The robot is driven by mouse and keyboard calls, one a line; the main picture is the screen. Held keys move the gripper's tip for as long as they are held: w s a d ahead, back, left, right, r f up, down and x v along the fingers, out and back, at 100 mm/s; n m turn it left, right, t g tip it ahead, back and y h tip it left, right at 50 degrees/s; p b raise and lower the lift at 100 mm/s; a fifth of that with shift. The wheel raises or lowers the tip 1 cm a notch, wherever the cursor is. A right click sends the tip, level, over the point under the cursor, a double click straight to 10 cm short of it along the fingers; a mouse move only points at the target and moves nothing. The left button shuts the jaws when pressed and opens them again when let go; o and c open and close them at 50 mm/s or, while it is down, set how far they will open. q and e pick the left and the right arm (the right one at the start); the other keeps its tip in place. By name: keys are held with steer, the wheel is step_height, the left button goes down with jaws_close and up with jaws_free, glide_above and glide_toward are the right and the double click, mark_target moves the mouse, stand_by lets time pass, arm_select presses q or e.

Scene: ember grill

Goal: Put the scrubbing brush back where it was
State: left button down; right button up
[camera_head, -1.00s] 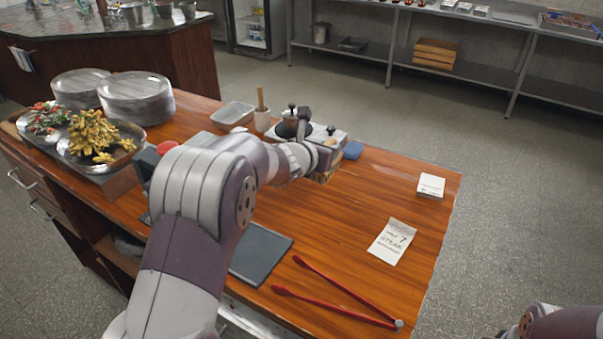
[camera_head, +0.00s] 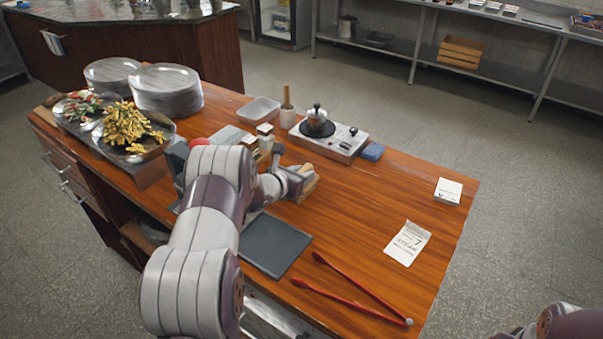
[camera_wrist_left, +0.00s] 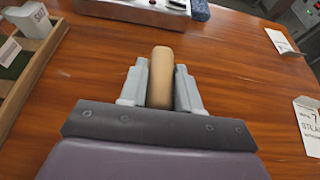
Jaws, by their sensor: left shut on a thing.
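My left gripper (camera_head: 298,179) is shut on the scrubbing brush (camera_head: 305,188), above the middle of the wooden counter. In the left wrist view the brush's rounded tan wooden part (camera_wrist_left: 161,75) stands between the two grey fingers (camera_wrist_left: 160,88). Its bristles are hidden there, and I cannot tell whether its underside touches the counter. My right gripper is out of view.
A hot plate (camera_head: 340,146) with a small pot (camera_head: 316,116) stands behind the gripper, with a blue sponge (camera_head: 373,151) beside it. A dark board (camera_head: 272,246), red tongs (camera_head: 350,288) and a ticket (camera_head: 408,243) lie nearer. The counter's right part is mostly clear.

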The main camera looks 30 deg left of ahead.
arm_select(q)
steer(key=shift+f+b, duration=0.1)
steer(key=shift+b, duration=0.2)
steer(key=c, duration=0.8)
jaws_free()
